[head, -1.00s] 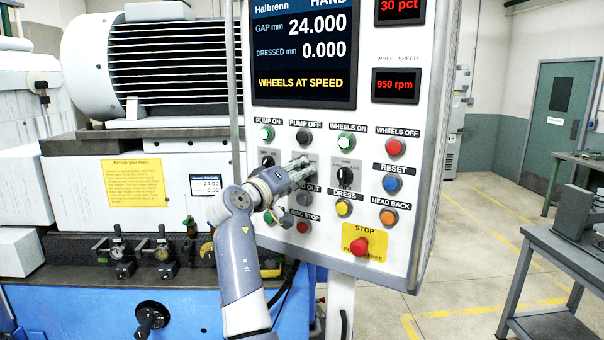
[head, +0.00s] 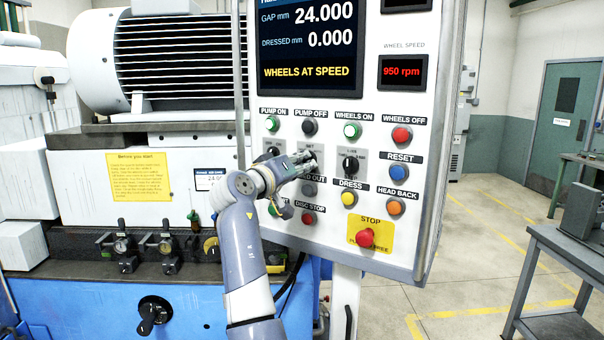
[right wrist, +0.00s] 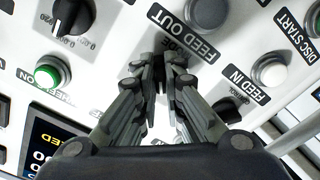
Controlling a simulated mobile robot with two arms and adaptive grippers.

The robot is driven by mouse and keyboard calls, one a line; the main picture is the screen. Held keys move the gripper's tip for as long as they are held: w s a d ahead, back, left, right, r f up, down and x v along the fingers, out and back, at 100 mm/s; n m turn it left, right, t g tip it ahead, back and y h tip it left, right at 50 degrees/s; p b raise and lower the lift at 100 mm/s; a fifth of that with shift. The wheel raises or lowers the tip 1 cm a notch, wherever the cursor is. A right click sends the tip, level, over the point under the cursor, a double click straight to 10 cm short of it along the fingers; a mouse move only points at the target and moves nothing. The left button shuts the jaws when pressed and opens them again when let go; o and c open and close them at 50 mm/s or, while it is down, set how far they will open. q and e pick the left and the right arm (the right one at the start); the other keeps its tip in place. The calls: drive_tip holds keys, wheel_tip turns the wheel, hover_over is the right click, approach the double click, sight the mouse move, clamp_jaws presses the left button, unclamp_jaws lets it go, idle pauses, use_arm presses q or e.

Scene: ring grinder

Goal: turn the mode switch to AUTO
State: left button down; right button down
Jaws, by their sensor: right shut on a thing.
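The mode switch, a dark knob (right wrist: 159,74), is between my right fingertips and mostly hidden by them, so its pointing direction cannot be read. My right gripper (head: 310,162) is at the middle switch plate of the control panel (head: 331,215), above the FEED OUT button. It also shows in the right wrist view (right wrist: 160,80), its fingers closed on the knob. My left gripper is not in view. The screen (head: 308,45) reads WHEELS AT SPEED; its top line is cut off now.
Beside the gripper are a left knob (head: 272,152) and a right knob (head: 350,164). Around it are several push buttons, with a red STOP button (head: 365,238) at lower right. Valves (head: 123,245) stand on the machine at left.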

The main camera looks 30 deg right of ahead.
drive_tip(key=shift+w+a+m+b, duration=0.15)
drive_tip(key=shift+m+b, duration=2.35)
drive_tip(key=shift+m, duration=1.95)
drive_tip(key=shift+w+d+m+b, duration=0.1)
drive_tip(key=shift+m+b, duration=2.4)
drive_tip(key=shift+m, duration=1.95)
drive_tip(key=c, duration=1.8)
unclamp_jaws()
drive_tip(key=shift+c, duration=0.2)
drive_tip(key=shift+o, duration=0.7)
drive_tip(key=shift+w, duration=0.1)
drive_tip(key=v, duration=1.2)
